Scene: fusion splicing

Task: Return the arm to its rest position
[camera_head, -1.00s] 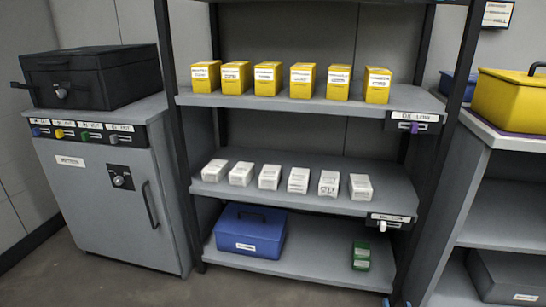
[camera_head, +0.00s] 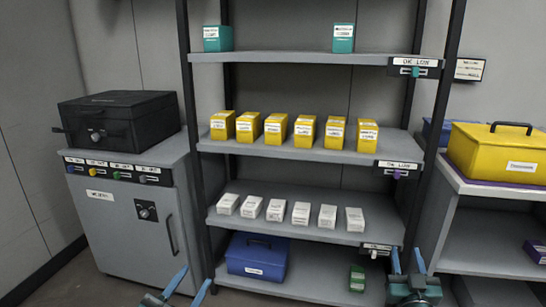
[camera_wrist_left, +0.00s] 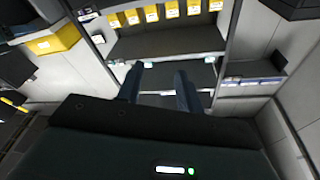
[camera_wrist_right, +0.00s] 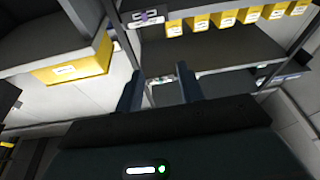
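My left gripper (camera_head: 188,288) shows at the bottom edge of the head view, in front of the lower shelf and the grey cabinet. Its two fingers are apart with nothing between them, as the left wrist view (camera_wrist_left: 158,88) also shows. My right gripper (camera_head: 407,266) is at the bottom right of the head view, in front of the shelf's right post. Its fingers are also apart and empty in the right wrist view (camera_wrist_right: 160,92). Neither gripper visibly touches anything. Most of both arms is out of the head view.
The shelf rack (camera_head: 290,258) stands ahead, with teal boxes (camera_head: 344,38), yellow boxes (camera_head: 306,131), white boxes (camera_head: 301,213), a blue case (camera_head: 256,256) and a green box (camera_head: 357,279). A grey cabinet (camera_head: 125,240) bears a black case (camera_head: 118,120) at left. A yellow case (camera_head: 498,152) sits at right.

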